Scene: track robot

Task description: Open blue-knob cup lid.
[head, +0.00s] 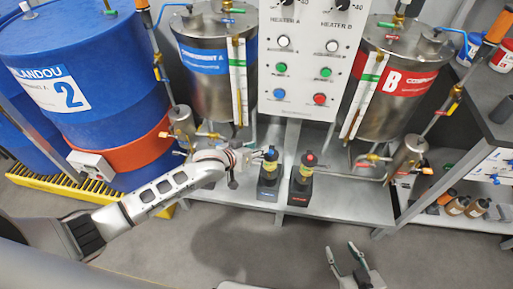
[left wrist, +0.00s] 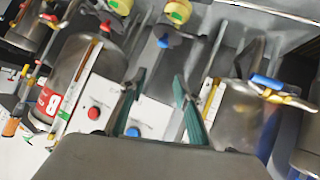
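The blue-knob cup (head: 268,180) stands upright on the grey bench below the panel, with a yellowish middle and a dark base. Its blue knob (head: 271,154) is on top, and the lid appears to be on. The knob also shows in the left wrist view (left wrist: 163,42), just beyond the fingertips. My left gripper (head: 254,158) is just left of the knob. In the left wrist view its green-padded fingers (left wrist: 159,78) are apart with nothing between them. My right gripper (head: 343,255) is open and empty in front of the bench, low in the picture.
A similar cup with a red knob (head: 302,183) stands close to the right. Behind are two steel tanks (head: 205,75) (head: 385,95) and a white button panel (head: 305,60). Blue drums (head: 75,120) stand left. A shelf with bottles (head: 458,205) is right. The floor in front is clear.

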